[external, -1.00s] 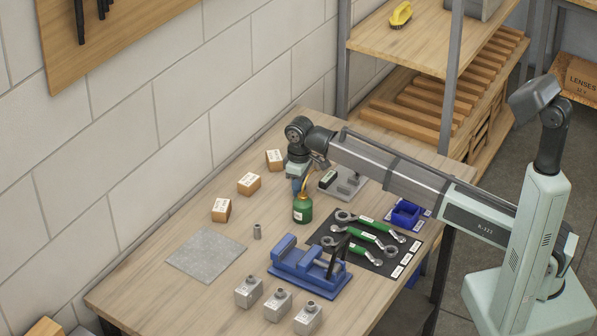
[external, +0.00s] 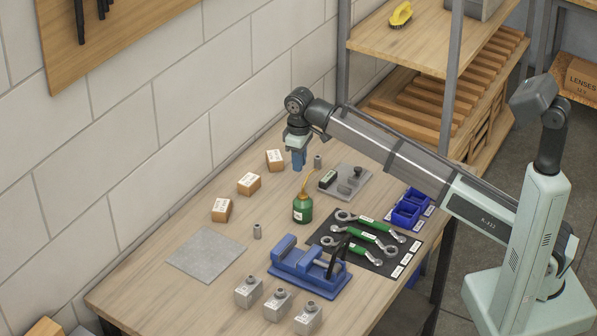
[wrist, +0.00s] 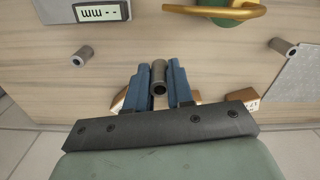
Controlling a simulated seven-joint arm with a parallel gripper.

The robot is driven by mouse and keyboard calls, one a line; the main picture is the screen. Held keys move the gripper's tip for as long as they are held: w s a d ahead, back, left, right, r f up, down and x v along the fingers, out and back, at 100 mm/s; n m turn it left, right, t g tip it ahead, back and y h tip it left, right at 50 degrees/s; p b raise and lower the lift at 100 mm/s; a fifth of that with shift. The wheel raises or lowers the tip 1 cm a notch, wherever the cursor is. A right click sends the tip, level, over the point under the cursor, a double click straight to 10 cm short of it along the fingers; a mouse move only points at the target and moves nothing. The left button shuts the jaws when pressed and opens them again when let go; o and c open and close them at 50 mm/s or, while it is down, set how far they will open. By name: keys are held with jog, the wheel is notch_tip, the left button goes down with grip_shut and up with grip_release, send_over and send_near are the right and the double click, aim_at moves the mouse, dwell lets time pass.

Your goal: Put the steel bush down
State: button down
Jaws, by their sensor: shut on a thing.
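My gripper (external: 298,165) is shut on a steel bush (wrist: 158,78), a short grey tube between its blue fingers in the wrist view. In the external view the gripper hangs above the far part of the wooden bench, and I cannot make out the held bush there. One similar grey bush (external: 318,162) stands right of the gripper; it also shows in the wrist view (wrist: 82,56). Another bush (external: 257,231) stands near the grey plate (external: 205,255) and shows at the wrist view's right (wrist: 284,46).
Small labelled boxes (external: 249,184) line the wall side. A green oil can (external: 303,210) with a tall spout stands nearby. A grey plate with a gauge (external: 345,182), blue vise (external: 308,270), wrench mat (external: 376,262), blue bins (external: 407,211) and steel blocks (external: 277,305) occupy the rest.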

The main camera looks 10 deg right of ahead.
jog(key=shift+s+a+r, duration=0.2)
jog(key=shift+s+a, duration=0.05)
jog(key=shift+s, duration=0.05)
jog(key=s+a+n, duration=0.2)
jog(key=s+a, duration=0.7)
jog(key=s, duration=0.1)
send_near(210, 253)
jog(key=shift+m, duration=0.4)
jog(key=shift+f, duration=3.1)
jog(key=shift+d+f, duration=0.1)
jog(key=c, duration=1)
grip_release()
